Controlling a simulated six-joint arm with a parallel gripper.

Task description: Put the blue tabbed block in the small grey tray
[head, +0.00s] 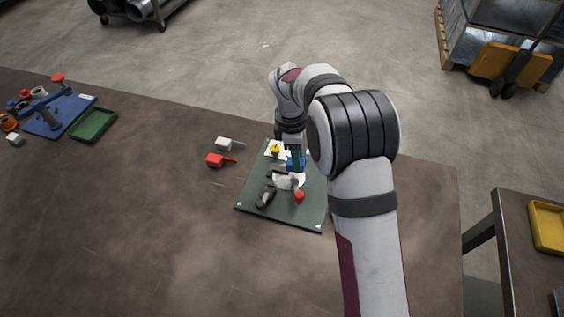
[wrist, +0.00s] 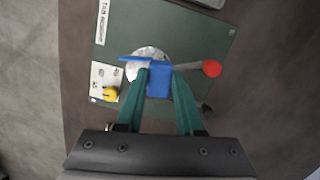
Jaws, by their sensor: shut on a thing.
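The blue tabbed block (wrist: 158,80) is between the two green fingers of my gripper (wrist: 160,72), which is shut on it. Its thin tab points left in the wrist view. In the head view the blue block (head: 296,164) shows at my gripper (head: 295,158), over a round pale disc (head: 289,182) on the dark green board (head: 256,191). I cannot tell whether the block touches the disc. A light grey edge (wrist: 209,3), cut off at the top of the wrist view, may be the small grey tray. The tray is not clearly seen in the head view, where my arm covers that side.
The board carries a red-knobbed lever (wrist: 211,69), a yellow knob (wrist: 110,94) and a black clamp (head: 266,196). Red (head: 215,160) and white (head: 224,144) handled pieces lie left of it. A green tray (head: 93,125) stands far left. The front left table is clear.

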